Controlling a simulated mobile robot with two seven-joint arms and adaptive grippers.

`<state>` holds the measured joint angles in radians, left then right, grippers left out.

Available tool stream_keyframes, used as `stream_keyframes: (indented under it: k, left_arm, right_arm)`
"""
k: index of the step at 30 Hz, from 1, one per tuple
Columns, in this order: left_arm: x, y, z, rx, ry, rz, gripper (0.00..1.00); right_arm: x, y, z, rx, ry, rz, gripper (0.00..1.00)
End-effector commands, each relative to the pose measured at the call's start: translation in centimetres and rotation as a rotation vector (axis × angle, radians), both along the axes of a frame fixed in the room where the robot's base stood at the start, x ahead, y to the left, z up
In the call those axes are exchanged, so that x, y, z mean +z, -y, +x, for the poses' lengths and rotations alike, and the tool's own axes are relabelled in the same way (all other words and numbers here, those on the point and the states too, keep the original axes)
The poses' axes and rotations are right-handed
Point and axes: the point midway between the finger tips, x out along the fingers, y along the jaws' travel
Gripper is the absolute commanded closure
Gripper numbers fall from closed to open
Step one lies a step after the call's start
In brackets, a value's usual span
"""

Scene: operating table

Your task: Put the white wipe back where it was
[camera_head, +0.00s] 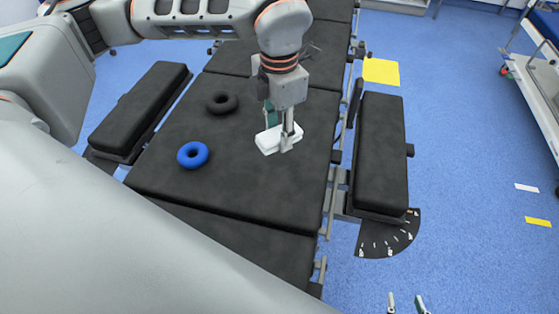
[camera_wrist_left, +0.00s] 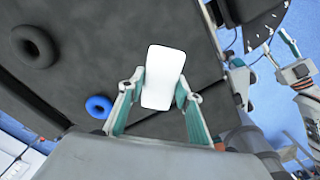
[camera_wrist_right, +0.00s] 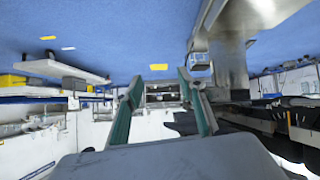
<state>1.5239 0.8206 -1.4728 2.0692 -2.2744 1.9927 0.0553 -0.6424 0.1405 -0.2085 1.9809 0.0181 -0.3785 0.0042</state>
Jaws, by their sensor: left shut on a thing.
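The white wipe (camera_head: 268,142) is a small white block over the right part of the black operating table (camera_head: 240,200). My left gripper (camera_head: 282,136) comes down on it from above and is shut on it. In the left wrist view the wipe (camera_wrist_left: 163,77) sits between the two fingers (camera_wrist_left: 160,92). I cannot tell whether the wipe touches the table top. My right gripper (camera_head: 407,304) is open and empty, off the table at the bottom edge of the head view. Its spread fingers also show in the right wrist view (camera_wrist_right: 188,90).
A blue ring (camera_head: 193,155) and a black ring (camera_head: 222,103) lie on the table left of the wipe. Padded armrests stand at the left (camera_head: 140,105) and right (camera_head: 381,150) sides. Metal rails run along the table's right edge. The table front is clear.

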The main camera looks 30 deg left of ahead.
Motion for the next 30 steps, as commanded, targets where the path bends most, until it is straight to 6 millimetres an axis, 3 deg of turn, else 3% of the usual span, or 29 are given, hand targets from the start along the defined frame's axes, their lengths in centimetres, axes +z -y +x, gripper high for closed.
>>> stream_keyframes:
  k: [3,7,16,23,30]
  left_arm:
    - [-3.1,0.0,-0.1,0.001,-0.006,0.000,0.86]
    - [-5.3,0.0,-0.1,0.000,-0.004,0.000,0.86]
    - [-7.4,0.0,0.0,0.000,-0.002,0.000,0.86]
    - [-10.6,0.0,-0.1,-0.001,-0.003,-0.001,0.86]
    - [-10.7,0.0,0.0,-0.001,0.001,0.000,0.86]
  right_arm:
    - [-0.3,0.1,0.0,0.000,0.000,-0.004,0.60]
    - [-0.2,0.2,0.2,-0.001,0.004,-0.006,0.60]
    - [0.1,0.2,0.6,-0.001,0.015,-0.006,0.60]
    - [-0.4,0.3,0.4,0.000,0.010,-0.009,0.60]
    - [-0.4,0.3,0.4,0.000,0.010,-0.010,0.60]
